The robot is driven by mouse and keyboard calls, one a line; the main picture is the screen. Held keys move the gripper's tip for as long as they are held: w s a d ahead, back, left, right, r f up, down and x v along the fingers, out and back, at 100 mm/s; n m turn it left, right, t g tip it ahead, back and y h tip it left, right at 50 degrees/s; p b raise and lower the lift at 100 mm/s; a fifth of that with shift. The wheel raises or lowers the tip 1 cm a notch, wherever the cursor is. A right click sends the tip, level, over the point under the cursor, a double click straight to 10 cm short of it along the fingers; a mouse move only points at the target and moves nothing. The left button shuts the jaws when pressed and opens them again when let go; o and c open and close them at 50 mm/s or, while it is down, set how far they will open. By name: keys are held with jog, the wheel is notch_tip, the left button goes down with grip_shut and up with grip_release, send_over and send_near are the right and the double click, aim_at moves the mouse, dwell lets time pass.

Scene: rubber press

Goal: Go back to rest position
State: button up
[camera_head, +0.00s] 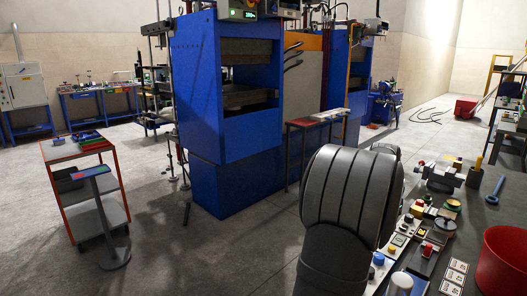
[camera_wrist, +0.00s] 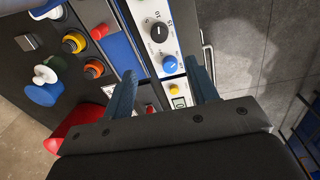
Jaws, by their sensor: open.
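My gripper (camera_wrist: 162,88) shows in the wrist view with its two blue-grey fingers spread apart. Nothing is held between the fingers. Beyond them lies a control panel (camera_wrist: 178,32) with a black knob, a blue knob (camera_wrist: 170,64) and a yellow button (camera_wrist: 174,90). I cannot tell from this view whether the fingers touch the panel. In the head view my dark grey arm stands in front of the workbench, and the gripper is hidden behind it.
A blue press (camera_head: 205,90) stands in the middle of the head view. A red cart (camera_head: 85,150) is at left. The workbench at right carries buttons, tools and a red bin (camera_head: 503,262). Grey floor between cart and bench is mostly clear.

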jog(key=f, duration=1.3)
jog(key=shift+s+d+f, duration=0.25)
jog(key=shift+s+f, duration=0.1)
jog(key=shift+s, duration=0.05)
jog(key=n, duration=1.2)
jog(key=shift+r+t, duration=0.1)
jog(key=shift+t, duration=0.2)
jog(key=shift+a+r, duration=0.15)
jog(key=shift+r, duration=1.15)
jog(key=shift+o, duration=0.5)
